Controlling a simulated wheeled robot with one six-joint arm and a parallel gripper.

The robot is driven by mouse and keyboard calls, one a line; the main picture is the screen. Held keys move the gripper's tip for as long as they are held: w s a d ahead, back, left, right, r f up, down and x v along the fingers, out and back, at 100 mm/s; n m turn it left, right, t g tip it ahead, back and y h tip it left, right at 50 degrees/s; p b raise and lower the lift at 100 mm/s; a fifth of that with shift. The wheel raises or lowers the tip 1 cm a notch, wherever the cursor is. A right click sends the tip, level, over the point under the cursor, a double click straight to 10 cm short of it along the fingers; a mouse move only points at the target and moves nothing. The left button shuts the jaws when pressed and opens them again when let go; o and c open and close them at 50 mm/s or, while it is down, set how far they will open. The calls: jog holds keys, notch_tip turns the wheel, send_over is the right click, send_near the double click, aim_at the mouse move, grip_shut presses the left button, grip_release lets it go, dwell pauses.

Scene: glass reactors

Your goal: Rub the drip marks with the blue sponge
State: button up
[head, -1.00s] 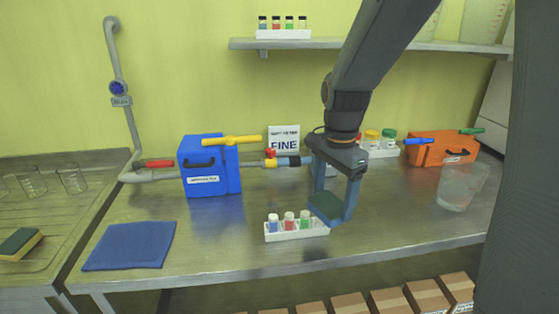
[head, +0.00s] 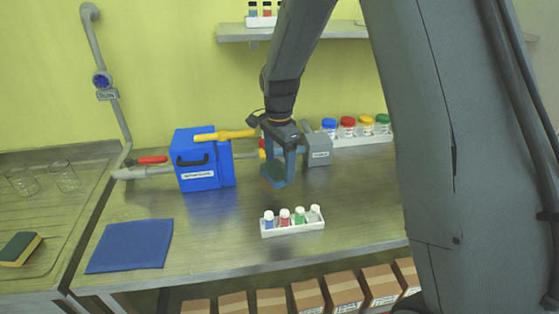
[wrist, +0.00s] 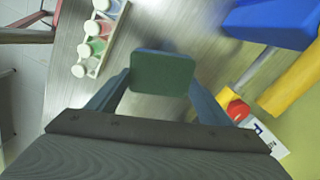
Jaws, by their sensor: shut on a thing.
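My gripper (head: 276,177) is shut on the blue sponge (head: 272,175), which has a green face. It holds the sponge over the metal bench, behind the small vial rack and right of the blue box. In the wrist view the sponge (wrist: 162,74) shows its green face between the two fingers (wrist: 162,85). A thin blue edge shows along its top. I cannot tell whether the sponge touches the bench. I cannot make out any drip marks in either view.
A white rack of capped vials (head: 292,225) stands in front of my gripper. A blue box (head: 198,165) with a yellow-handled valve (head: 225,134) is to the left. Behind are a grey box (head: 319,150) and lidded jars (head: 347,128). A blue cloth (head: 130,246) lies front left, with bare bench beside it.

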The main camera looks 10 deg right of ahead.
jog(key=shift+f+b, duration=2.55)
jog(key=shift+f, duration=1.35)
jog(key=shift+a+r, duration=0.15)
jog(key=shift+a, duration=0.1)
jog(key=shift+c, duration=0.2)
jog(key=shift+a+f, duration=0.2)
jog(key=shift+a, duration=0.65)
jog(key=shift+a+r, duration=0.15)
jog(key=shift+a, duration=0.2)
jog(key=shift+a+b, duration=0.35)
jog(key=shift+a, duration=0.05)
jog(key=shift+a+f+b, duration=0.25)
jog(key=shift+f+b, duration=0.05)
jog(key=shift+b, duration=0.05)
jog(key=shift+d+r+p, duration=0.15)
jog(key=shift+d+p, duration=0.1)
jog(key=shift+d, duration=0.55)
jog(key=shift+d+r+p, duration=0.1)
jog(key=shift+d+p, duration=0.15)
jog(key=shift+d, duration=0.5)
jog(key=shift+d+r+p, duration=0.3)
jog(key=shift+r+p, duration=0.05)
jog(key=shift+r, duration=0.2)
jog(key=shift+d+r+p, duration=0.3)
jog(key=shift+r, duration=0.25)
jog(key=shift+s+r+p, duration=0.1)
jog(key=shift+r+p, duration=2)
jog(key=shift+r, duration=0.8)
jog(key=shift+f, duration=0.1)
